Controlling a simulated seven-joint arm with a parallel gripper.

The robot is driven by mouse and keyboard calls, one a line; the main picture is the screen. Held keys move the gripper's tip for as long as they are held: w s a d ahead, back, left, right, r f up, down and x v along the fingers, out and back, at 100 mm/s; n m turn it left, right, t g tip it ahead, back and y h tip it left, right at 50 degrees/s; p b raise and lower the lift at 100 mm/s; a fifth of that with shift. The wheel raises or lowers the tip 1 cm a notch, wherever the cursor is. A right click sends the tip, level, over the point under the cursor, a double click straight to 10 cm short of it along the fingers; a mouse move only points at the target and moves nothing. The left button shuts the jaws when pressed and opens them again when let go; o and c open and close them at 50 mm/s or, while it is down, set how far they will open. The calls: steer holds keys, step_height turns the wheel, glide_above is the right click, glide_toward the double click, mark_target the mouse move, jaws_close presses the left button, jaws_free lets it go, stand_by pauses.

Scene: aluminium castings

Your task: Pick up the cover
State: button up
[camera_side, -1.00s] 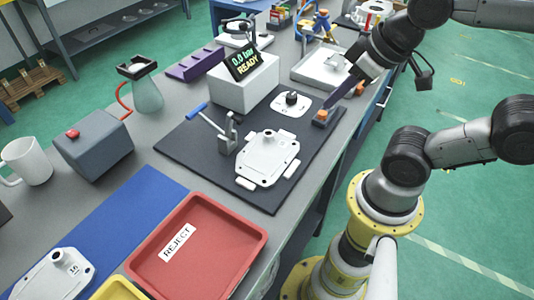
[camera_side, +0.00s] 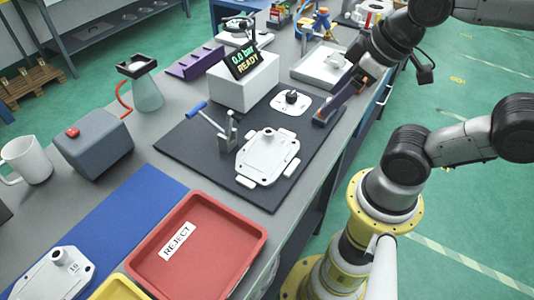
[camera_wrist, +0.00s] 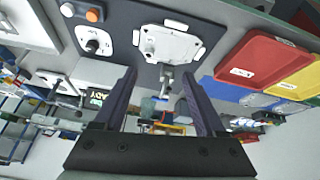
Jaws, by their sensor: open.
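A white cover (camera_side: 267,157) with a round raised port lies in the fixture on the dark mat, beside a toggle clamp (camera_side: 226,135) with a blue handle. In the wrist view, the cover (camera_wrist: 170,44) shows beyond the fingertips. A second white cover (camera_side: 55,274) with a number label lies on the blue mat at the lower left. My gripper (camera_side: 322,120) is open and empty, to the upper right of the fixture cover and apart from it. Its two purple fingers (camera_wrist: 157,76) stand wide apart in the wrist view.
A red REJECT tray (camera_side: 140,262) stands in front of the dark mat (camera_side: 180,142). A white box (camera_side: 243,92) carries a display reading 0.0 bar READY. A round black fitting on a white plate (camera_side: 278,104) sits behind the cover. A grey box (camera_side: 92,147) stands at the left.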

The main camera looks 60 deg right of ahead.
steer(key=w+r+n+g, duration=0.1)
steer(key=w+r+n, duration=0.3)
steer(key=n, duration=0.5)
steer(key=n+g, duration=0.5)
steer(key=n, duration=0.2)
glide_above(267, 130)
steer(key=a, duration=0.1)
steer(key=f, duration=1.1)
steer(key=s+f, duration=0.1)
steer(key=f, duration=0.5)
steer(key=shift+a, duration=0.15)
steer(key=shift+f, duration=2.85)
steer(key=shift+c, duration=0.3)
jaws_close()
steer(key=shift+w+r, duration=0.1)
